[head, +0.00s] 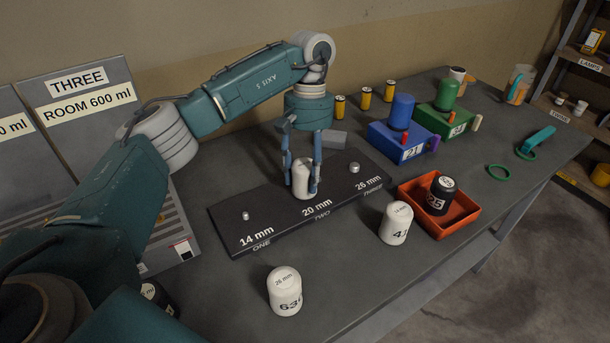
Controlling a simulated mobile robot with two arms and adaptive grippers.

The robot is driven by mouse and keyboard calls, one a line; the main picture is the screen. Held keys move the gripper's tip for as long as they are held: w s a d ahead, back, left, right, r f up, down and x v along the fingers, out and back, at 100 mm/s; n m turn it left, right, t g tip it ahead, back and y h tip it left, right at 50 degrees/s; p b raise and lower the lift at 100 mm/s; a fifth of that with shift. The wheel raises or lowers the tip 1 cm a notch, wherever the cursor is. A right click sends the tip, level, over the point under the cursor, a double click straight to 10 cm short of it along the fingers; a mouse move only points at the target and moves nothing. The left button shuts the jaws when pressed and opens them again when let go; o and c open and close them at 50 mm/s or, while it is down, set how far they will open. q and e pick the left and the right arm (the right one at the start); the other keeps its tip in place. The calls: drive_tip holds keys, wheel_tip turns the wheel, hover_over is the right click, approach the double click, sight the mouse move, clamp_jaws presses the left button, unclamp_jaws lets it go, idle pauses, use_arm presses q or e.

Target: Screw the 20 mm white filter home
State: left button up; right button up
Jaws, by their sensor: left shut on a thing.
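A white filter (301,177) stands upright at the "20 mm TWO" place in the middle of the black board (236,221). My left gripper (303,176) reaches down from above and is shut on this filter, one finger on each side. The fingers and the filter hide the stud under it. The filter's own marking is too small to read. The 14 mm stud (245,215) and the 26 mm stud (354,168) on the board are bare. My right gripper is not in view.
A white filter marked 26 mm (285,292) and another white filter (396,224) stand in front of the board. A black filter (440,194) sits in an orange tray (468,215). Blue (381,143) and green (431,120) units, yellow cans (365,98) and green rings (499,172) lie behind and right.

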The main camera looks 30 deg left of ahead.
use_arm(q)
drive_tip(key=shift+d+r+m, duration=0.1)
drive_tip(key=shift+m, duration=0.5)
drive_tip(key=o, duration=1.5)
drive_tip(key=shift+c, duration=0.2)
